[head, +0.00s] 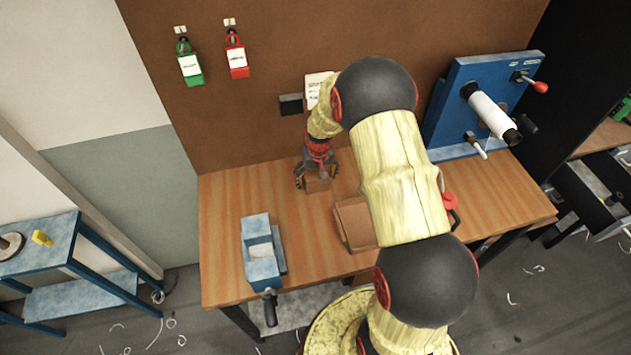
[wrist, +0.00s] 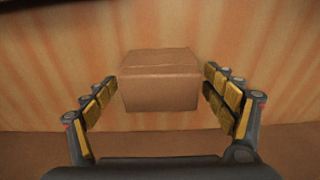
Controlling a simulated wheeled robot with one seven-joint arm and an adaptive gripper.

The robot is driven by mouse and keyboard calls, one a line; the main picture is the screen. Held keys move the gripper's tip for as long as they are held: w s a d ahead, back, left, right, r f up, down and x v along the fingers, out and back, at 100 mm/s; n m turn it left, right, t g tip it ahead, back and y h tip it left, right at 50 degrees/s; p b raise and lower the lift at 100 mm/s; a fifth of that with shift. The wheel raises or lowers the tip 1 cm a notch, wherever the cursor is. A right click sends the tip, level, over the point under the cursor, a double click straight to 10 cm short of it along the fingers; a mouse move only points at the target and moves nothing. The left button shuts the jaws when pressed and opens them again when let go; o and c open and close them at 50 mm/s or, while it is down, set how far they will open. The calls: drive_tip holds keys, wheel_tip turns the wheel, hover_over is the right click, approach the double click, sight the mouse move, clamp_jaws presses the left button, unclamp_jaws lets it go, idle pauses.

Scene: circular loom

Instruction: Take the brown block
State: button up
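The brown block (wrist: 160,82) lies on the wooden table (head: 231,192) and shows between my gripper's fingers in the wrist view. In the head view the brown block (head: 317,185) is just under my gripper (head: 315,172), partly hidden by it. My gripper (wrist: 160,92) is open, with one yellow-padded finger on each side of the block. Small gaps show between the pads and the block's sides.
A blue vise (head: 258,250) stands at the table's front left. A larger brown box (head: 354,224) lies partly behind my arm. A blue machine with a white roll (head: 492,113) stands at the right. Green (head: 190,68) and red (head: 237,62) tags hang on the brown wall.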

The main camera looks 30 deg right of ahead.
drive_tip(key=shift+c, duration=1.2)
drive_tip(key=c, duration=1.3)
